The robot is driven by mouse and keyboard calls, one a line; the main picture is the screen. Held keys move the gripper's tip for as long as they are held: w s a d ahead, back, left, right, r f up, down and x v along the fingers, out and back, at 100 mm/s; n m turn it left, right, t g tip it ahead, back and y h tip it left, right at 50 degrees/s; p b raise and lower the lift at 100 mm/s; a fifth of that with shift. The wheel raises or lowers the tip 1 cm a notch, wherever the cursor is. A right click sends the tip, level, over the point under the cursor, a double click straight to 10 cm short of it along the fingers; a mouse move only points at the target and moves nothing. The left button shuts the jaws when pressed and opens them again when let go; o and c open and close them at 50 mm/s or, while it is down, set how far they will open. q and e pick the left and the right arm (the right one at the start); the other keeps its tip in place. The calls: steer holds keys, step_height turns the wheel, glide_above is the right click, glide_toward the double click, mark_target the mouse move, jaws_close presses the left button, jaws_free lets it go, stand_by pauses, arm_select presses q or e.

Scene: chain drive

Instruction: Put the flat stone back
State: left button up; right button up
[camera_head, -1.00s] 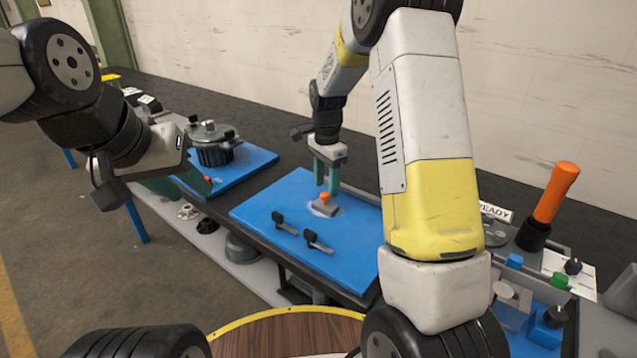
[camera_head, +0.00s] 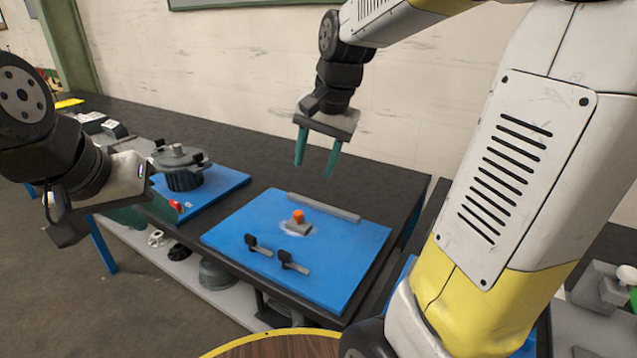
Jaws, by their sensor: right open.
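A flat grey block with an orange knob (camera_head: 298,226), which looks like the flat stone, rests on a pale patch of the blue mat (camera_head: 345,265). My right gripper (camera_head: 316,168) is open and empty, pointing down with its two green fingers apart. It is raised well clear of the block, above and behind it in the picture. My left gripper (camera_head: 68,232) is at the left, far from the block; its fingers do not show clearly.
Two black-knobbed clamps (camera_head: 293,263) lie at the mat's front. A grey bar (camera_head: 323,206) lies along its back edge. A lidded dark pot (camera_head: 181,168) stands on another blue mat (camera_head: 222,182) at left.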

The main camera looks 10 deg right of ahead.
steer(key=s+n+t, duration=0.3)
steer(key=s+n, duration=0.3)
steer(key=s, duration=0.7)
steer(key=shift+s+r+n, duration=0.3)
steer(key=shift+s+r, duration=0.1)
steer(key=shift+r, duration=0.05)
steer(key=shift+c, duration=0.4)
